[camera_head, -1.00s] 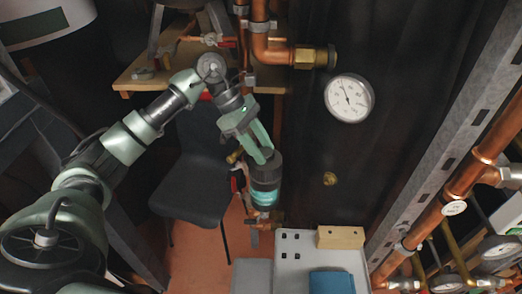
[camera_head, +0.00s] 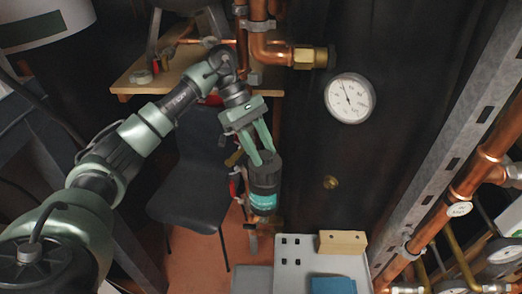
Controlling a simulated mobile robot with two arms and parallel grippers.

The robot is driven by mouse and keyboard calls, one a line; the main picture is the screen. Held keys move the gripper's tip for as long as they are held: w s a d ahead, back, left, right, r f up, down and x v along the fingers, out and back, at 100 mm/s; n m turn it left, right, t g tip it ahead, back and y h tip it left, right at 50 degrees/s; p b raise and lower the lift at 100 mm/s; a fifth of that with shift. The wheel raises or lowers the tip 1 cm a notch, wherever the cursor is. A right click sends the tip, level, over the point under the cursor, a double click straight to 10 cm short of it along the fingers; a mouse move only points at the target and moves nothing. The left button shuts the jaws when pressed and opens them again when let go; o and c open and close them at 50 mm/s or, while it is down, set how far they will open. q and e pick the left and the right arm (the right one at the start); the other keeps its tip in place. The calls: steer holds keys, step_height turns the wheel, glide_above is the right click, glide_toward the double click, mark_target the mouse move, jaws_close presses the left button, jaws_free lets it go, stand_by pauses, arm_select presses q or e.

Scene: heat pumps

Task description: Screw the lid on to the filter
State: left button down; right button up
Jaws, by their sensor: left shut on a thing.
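The filter (camera_head: 262,201) is a dark cylinder with a teal band, a little left of the picture's middle, in front of the pipework. The dark lid (camera_head: 264,167) sits at its top end, in line with it. I cannot tell whether the lid is threaded on or only resting there. My left gripper (camera_head: 262,158) comes down from above, with its two pale green fingers shut on the lid's upper part. My right gripper is not in view.
Copper pipes (camera_head: 262,45) run down behind the gripper, and a round gauge (camera_head: 350,98) hangs to the right. A black chair (camera_head: 190,195) stands to the left. A light grey surface with a wooden block (camera_head: 342,242) lies below right.

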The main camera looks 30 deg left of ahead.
arm_select(q)
steer(key=c, duration=0.8)
jaws_free()
steer(key=shift+r, duration=0.1)
steer(key=shift+c, duration=0.2)
